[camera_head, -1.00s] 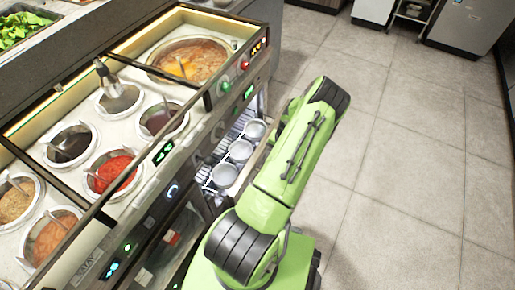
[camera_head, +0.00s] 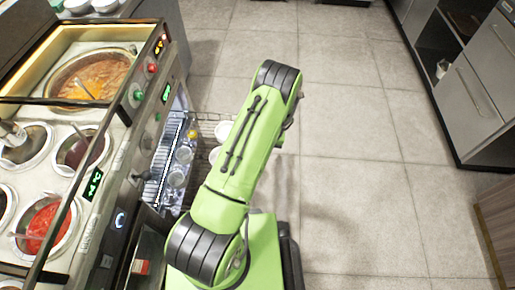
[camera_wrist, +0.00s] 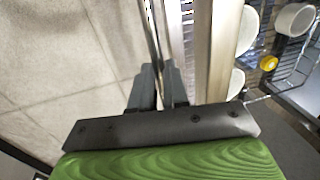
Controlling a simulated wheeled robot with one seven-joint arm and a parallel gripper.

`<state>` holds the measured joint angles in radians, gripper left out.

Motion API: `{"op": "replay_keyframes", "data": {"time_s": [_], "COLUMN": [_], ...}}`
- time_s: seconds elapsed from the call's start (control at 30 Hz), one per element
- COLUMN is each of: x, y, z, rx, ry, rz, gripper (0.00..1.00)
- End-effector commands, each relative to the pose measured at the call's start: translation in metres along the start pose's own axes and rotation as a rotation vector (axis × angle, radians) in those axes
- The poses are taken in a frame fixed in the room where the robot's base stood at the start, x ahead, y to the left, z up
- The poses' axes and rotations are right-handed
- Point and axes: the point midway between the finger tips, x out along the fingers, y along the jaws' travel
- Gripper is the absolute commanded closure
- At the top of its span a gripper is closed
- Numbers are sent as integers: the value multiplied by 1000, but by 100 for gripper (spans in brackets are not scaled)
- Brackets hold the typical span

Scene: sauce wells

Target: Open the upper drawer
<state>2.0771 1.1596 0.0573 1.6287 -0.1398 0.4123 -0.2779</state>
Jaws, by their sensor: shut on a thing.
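The upper drawer (camera_head: 202,117) is a wire rack drawer under the sauce-well counter. It stands out from the lit compartment on the right side in the head view. White bowls (camera_head: 223,129) show in its outer part, partly behind my arm. In the wrist view, my gripper (camera_wrist: 159,78) is shut on the long metal bar handle (camera_wrist: 153,30) of the drawer. The drawer's front panel (camera_wrist: 201,50) runs beside the fingers, with white bowls behind it. In the head view, my arm hides the gripper and handle.
The counter with sauce wells (camera_head: 42,232) lies at the left. Cups (camera_head: 177,177) and a yellow item (camera_wrist: 268,62) sit inside the unit. Tiled floor (camera_head: 345,130) is free to the right, with a grey cabinet (camera_head: 468,100) beyond it.

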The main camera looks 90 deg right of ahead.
Motion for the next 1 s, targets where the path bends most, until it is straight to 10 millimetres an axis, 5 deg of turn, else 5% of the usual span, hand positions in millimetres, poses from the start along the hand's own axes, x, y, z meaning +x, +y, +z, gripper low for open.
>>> {"op": "replay_keyframes", "data": {"time_s": [0.37, 0.4, 0.57, 0.87, 1.0], "x": [1, 1, 1, -3, -29], "y": [3, 3, 2, 2, 2], "z": [2, 2, 1, 0, -1], "rx": [2, 2, 1, 0, 0], "ry": [-4, -4, -3, 0, 3], "rz": [1, 1, 1, 1, 2], "gripper": [100, 84, 60, 60, 60]}}
